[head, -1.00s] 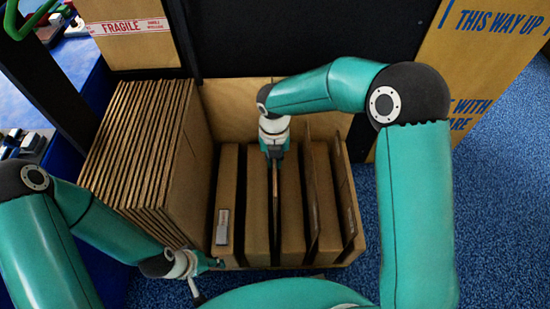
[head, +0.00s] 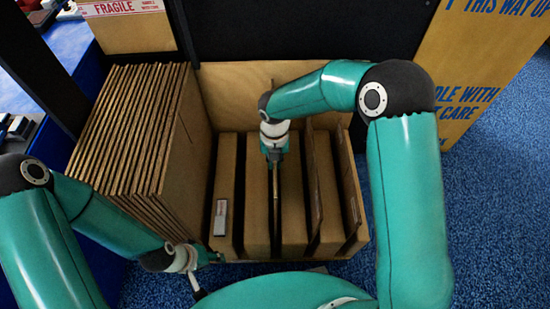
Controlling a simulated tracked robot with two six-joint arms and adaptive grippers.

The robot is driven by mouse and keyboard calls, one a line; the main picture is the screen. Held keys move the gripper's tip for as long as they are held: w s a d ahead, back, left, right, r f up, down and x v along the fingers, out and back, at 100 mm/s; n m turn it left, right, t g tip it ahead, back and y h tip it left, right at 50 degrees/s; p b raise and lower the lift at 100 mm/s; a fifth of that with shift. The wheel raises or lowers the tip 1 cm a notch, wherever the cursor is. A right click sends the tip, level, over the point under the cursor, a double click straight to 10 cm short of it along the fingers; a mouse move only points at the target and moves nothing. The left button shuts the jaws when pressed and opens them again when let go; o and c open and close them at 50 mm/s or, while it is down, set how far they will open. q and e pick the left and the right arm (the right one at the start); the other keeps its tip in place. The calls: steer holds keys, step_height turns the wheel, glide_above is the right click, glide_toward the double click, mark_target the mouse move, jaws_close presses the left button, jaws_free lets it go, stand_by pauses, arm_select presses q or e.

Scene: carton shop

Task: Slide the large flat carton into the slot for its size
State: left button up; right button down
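A wooden rack (head: 235,90) stands in the middle of the head view, with thick brown blocks and narrow dark slots between them. A thin flat carton (head: 276,205) shows edge-on, upright, in the middle slot. My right gripper (head: 274,158) points down over it, its fingers close together at the carton's top edge; it seems shut on it. The carton's lower part is hidden in the slot. My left gripper (head: 209,275) is low at the rack's front left corner, fingers spread and nothing seen between them.
Many flat cartons (head: 140,130) stand packed left of the rack. Other thin panels (head: 313,180) stand in slots to the right. A large printed carton (head: 480,75) leans at the right. A black panel (head: 300,30) rises behind. Blue carpet (head: 490,220) is clear at the right.

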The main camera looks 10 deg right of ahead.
step_height(320, 180, down, 7)
steer(key=b, duration=0.3)
steer(key=shift+r, duration=0.15)
stand_by(0.3)
steer(key=c, duration=1.2)
jaws_free()
steer(key=shift+r, duration=0.1)
